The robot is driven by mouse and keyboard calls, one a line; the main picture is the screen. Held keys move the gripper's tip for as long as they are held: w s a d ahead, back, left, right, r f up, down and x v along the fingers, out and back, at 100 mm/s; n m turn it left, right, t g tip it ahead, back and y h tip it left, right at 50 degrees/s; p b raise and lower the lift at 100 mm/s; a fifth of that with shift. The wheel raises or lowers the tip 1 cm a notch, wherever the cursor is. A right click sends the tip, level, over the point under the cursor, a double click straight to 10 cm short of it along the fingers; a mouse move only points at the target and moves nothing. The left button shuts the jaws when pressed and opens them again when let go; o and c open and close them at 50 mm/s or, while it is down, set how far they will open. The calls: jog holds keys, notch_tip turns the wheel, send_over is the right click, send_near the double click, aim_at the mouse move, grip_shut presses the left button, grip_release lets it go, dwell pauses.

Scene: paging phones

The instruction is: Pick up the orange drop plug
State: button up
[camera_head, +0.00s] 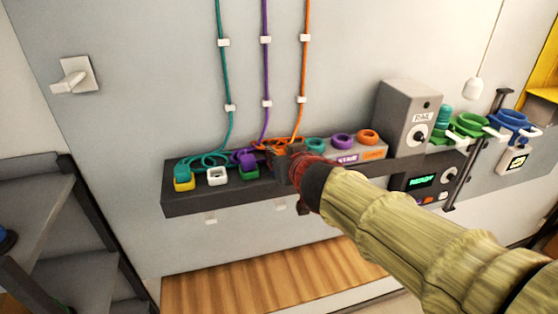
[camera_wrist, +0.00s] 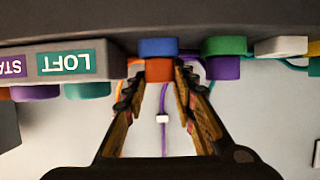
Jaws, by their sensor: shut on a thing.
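The orange drop plug (camera_wrist: 160,71) sits at the blue socket block (camera_wrist: 158,47) in the wrist view, touching it or nearly so. My gripper (camera_wrist: 162,84) is shut on the plug, one finger on each side. In the head view my gripper (camera_head: 293,168) is at the shelf and hides the plug and the blue block. The orange cord (camera_head: 305,70) hangs down the wall and coils behind my gripper.
On the dark shelf (camera_head: 200,205), left of my gripper, are a purple plug (camera_head: 246,160) on a green block, an empty white block (camera_head: 217,177) and a teal plug (camera_head: 181,171) on a yellow block. Right are coloured rings on a labelled panel (camera_wrist: 105,60) and a grey speaker box (camera_head: 400,115).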

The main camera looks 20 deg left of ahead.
jog(key=shift+r+p, duration=0.35)
jog(key=shift+r, duration=0.2)
jog(key=s+d+r+p, duration=0.7)
jog(key=d+r+p, duration=0.2)
jog(key=d+r, duration=0.2)
jog(key=shift+s+d+r, duration=0.25)
jog(key=shift+d+r, duration=0.15)
jog(key=shift+r, duration=0.05)
dwell(0.4)
dwell(0.3)
